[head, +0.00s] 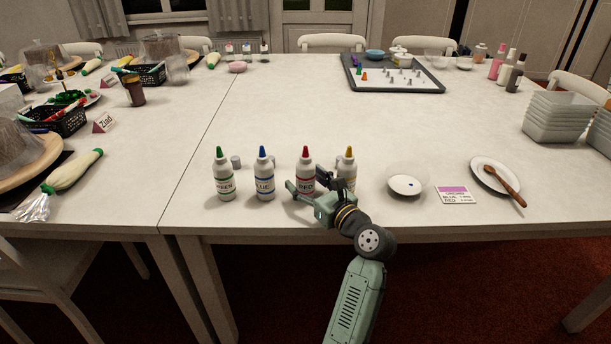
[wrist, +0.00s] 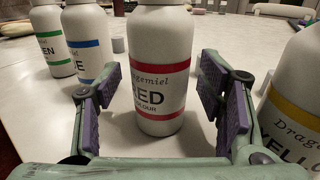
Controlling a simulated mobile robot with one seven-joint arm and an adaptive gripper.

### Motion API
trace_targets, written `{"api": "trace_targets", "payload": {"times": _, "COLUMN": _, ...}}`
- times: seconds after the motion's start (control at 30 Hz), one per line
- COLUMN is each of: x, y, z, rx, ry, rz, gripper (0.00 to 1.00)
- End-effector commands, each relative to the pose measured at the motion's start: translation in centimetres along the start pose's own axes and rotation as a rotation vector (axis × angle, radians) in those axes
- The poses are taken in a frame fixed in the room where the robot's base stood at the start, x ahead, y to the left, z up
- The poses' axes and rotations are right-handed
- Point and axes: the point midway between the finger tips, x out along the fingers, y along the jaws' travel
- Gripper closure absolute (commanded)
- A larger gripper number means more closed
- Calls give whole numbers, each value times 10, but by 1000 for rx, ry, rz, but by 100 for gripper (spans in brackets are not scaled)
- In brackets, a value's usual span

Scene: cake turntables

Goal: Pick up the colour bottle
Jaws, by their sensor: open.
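Several white colour bottles stand upright in a row near the table's front edge. The red-labelled bottle (head: 305,164) has a red cap; it fills the middle of the wrist view (wrist: 159,100). My gripper (head: 320,181) is open, its purple-padded fingers to the left and right of the red bottle (wrist: 168,88), with visible gaps. The green bottle (head: 224,180) and blue bottle (head: 264,178) stand to the left. The yellow bottle (head: 347,162) stands close on the right, partly hidden by my gripper. A card (head: 454,195) reads BLUE and RED.
Small grey cups (head: 236,161) stand behind the bottles. A dark tray (head: 422,86) lies at the back. The table's middle is clear.

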Motion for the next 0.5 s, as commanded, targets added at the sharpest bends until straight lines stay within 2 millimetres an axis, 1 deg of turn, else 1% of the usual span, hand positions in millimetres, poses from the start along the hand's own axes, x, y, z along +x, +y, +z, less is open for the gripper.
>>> {"api": "trace_targets", "payload": {"times": 0.07, "x": 6, "y": 0, "z": 1, "rx": 0, "ry": -1, "rz": 1, "gripper": 38}}
{"api": "trace_targets", "payload": {"times": 0.23, "x": 6, "y": 0, "z": 0, "rx": -1, "ry": -1, "rz": 0, "gripper": 38}}
{"api": "trace_targets", "payload": {"times": 0.5, "x": 5, "y": 0, "z": 0, "rx": 0, "ry": 0, "rz": 0, "gripper": 55}}
